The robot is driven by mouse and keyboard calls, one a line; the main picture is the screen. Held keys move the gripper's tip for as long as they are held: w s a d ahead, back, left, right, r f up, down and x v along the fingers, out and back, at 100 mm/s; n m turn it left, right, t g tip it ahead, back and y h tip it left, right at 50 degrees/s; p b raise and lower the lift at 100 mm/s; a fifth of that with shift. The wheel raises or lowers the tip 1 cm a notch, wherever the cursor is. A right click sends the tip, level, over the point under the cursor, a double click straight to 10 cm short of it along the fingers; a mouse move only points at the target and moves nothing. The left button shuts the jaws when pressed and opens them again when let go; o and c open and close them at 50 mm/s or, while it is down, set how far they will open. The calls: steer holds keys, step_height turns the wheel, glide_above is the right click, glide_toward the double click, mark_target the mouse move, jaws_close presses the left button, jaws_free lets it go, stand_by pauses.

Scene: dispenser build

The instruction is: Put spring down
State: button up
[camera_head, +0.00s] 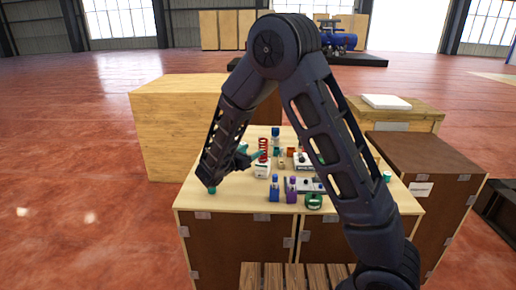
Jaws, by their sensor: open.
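A red spring-like coil (263,144) stands upright near the middle of the table, just behind a small white block (262,169). I cannot tell what it rests on. My gripper (252,154), with teal fingertips, is open just left of the coil, at about the height of its lower part. The fingers are small in this view, and I cannot tell whether they touch the coil. My arm reaches in from the right and bends down over the left of the table.
The wooden table (232,196) holds several small parts, including a blue bottle-like part (274,190), a purple one (291,190) and a green ring part (314,201) at the front. A large wooden box (165,130) stands behind left. A brown cabinet (430,160) stands right.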

mark_target(261, 140)
steer(key=shift+v, duration=0.95)
steer(key=w+d+r+m+g, duration=0.2)
steer(key=w, duration=0.1)
steer(key=w+d+r+m+g, duration=0.1)
steer(key=w+g, duration=0.1)
steer(key=shift+y, duration=0.4)
steer(key=s+d+r+m+g+y, duration=0.1)
steer(key=d+r+m+g+y, duration=0.15)
steer(key=d+r+m, duration=0.45)
steer(key=s+d+r+m+g+y, duration=0.1)
steer(key=d+r+m+g, duration=0.15)
steer(key=d, duration=0.75)
steer(key=s+d+r+m+g+y, duration=0.25)
steer(key=s+d+m, duration=0.55)
steer(key=s+d, duration=0.55)
steer(key=s+d+m+t+y, duration=0.1)
steer(key=s+m+y, duration=0.1)
steer(key=s+m, duration=0.2)
steer(key=s+d+f+m+y, duration=0.1)
steer(key=s+m, duration=0.3)
steer(key=s, duration=0.4)
steer(key=shift+s+d+f+t+y, duration=0.3)
steer(key=shift+t+y, duration=0.05)
steer(key=shift+y, duration=0.15)
